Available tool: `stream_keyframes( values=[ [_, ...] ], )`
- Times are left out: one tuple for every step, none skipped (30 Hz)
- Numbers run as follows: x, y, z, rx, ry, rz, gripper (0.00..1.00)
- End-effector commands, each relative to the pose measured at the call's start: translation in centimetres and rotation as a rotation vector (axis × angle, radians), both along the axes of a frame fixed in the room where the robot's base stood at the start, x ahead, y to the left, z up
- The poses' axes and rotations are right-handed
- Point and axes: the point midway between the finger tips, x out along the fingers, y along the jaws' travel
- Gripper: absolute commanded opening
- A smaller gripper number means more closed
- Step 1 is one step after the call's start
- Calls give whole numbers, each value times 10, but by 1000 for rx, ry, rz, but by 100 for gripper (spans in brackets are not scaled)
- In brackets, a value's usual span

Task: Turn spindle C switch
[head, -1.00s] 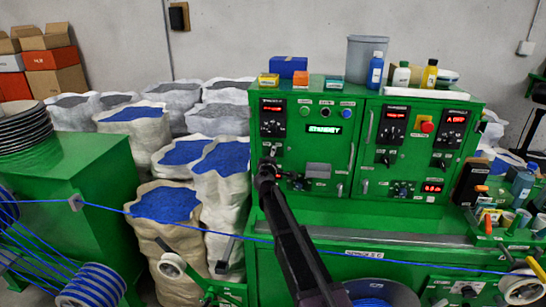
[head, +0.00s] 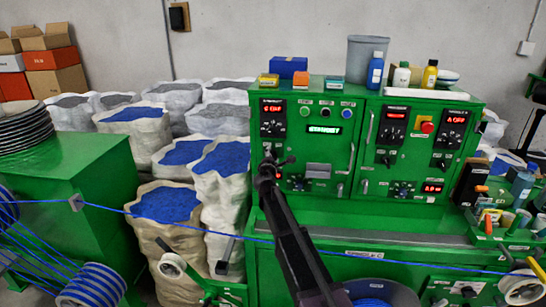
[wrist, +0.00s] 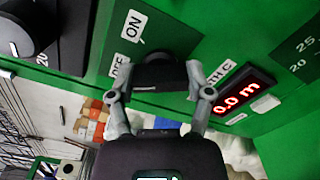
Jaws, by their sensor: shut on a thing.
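A black switch knob (wrist: 160,75) sits on the green panel in the wrist view, between ON and OFF labels. My gripper (wrist: 158,88) is shut on this knob, with one finger on each side. The switch's own name label is not visible, so I cannot confirm from the lettering that it is spindle C. In the head view my gripper (head: 272,168) is at the lower left of the cabinet's left door and hides the knob.
The green control cabinet (head: 345,185) carries displays, dials and buttons. A red 0.0 m display (wrist: 241,92) is right of the held knob; a larger black knob (wrist: 30,25) is upper left. A blue cable (head: 225,238) runs across below. White sacks (head: 222,185) stand left.

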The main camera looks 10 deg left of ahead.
Motion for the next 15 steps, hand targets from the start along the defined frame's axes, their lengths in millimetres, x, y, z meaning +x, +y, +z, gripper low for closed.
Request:
stream_keyframes(
  values=[
    [3,1,1,-10,-1,2,18],
    [3,1,1,-13,-1,2,18],
    [3,1,1,-17,-1,2,18],
    [3,1,1,-19,-1,2,18],
    [3,1,1,-20,-1,2,18],
    [3,1,1,-21,-1,2,18],
    [3,1,1,-21,-1,2,18],
    [3,1,1,-21,-1,2,18],
    [3,1,1,-21,-1,2,18],
    [3,1,1,-21,-1,2,18],
    [3,1,1,-21,-1,2,18],
    [3,1,1,-21,-1,2,18],
    [3,1,1,-20,-1,2,18],
    [3,1,1,-20,-1,2,69],
    [3,1,1,-20,-1,2,80]
  ],
)
